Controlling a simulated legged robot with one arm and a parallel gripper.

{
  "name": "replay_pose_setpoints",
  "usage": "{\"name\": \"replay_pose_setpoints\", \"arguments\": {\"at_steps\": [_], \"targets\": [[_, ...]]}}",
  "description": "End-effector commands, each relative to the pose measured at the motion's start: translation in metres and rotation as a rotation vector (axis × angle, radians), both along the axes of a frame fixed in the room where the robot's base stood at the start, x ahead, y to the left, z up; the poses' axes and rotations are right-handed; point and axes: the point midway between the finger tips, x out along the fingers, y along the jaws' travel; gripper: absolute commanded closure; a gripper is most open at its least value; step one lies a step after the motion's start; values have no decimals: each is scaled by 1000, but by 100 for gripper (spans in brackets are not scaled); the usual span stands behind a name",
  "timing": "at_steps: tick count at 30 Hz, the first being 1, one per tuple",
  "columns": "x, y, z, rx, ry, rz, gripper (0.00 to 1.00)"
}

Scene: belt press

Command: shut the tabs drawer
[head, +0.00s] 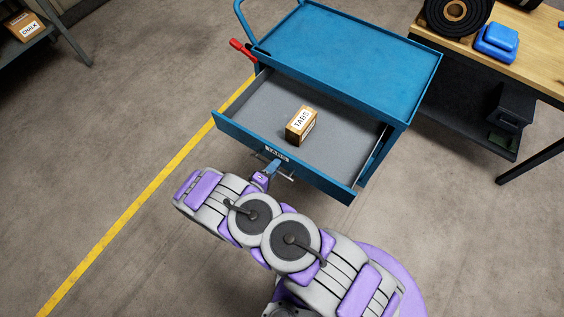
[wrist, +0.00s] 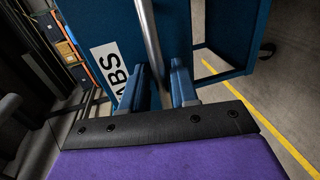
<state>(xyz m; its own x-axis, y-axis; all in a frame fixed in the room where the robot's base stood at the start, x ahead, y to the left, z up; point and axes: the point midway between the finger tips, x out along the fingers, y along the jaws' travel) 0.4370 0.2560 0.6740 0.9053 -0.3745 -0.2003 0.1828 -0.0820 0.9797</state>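The tabs drawer (head: 232,128) is a blue drawer with a grey floor. It is pulled well out of the blue cart (head: 350,50). A bar handle (head: 286,175) runs along its front, and it also shows in the wrist view (wrist: 150,40) beside the white label (wrist: 117,76) reading "ABS". My gripper (head: 273,166) is at the drawer front by the handle. In the wrist view its two blue fingers (wrist: 170,82) stand apart with the handle bar between them. I cannot tell whether they clamp the bar.
A small box marked TABS (head: 301,125) stands inside the drawer. A red-handled part (head: 242,49) juts from the cart's left side. A workbench (head: 535,55) stands at the right and a shelf (head: 55,42) at the far left. The floor left of the cart is clear, with a yellow line (head: 140,205).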

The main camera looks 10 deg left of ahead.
Motion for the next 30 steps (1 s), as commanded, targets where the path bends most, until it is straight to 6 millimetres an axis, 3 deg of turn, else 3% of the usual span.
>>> {"name": "replay_pose_setpoints", "arguments": {"at_steps": [10, 19, 30], "targets": [[0, 0, 0, 3, 0, 1, 72], [0, -4, 1, 9, 1, -2, 100], [0, 0, -1, 4, 2, 0, 100]]}}
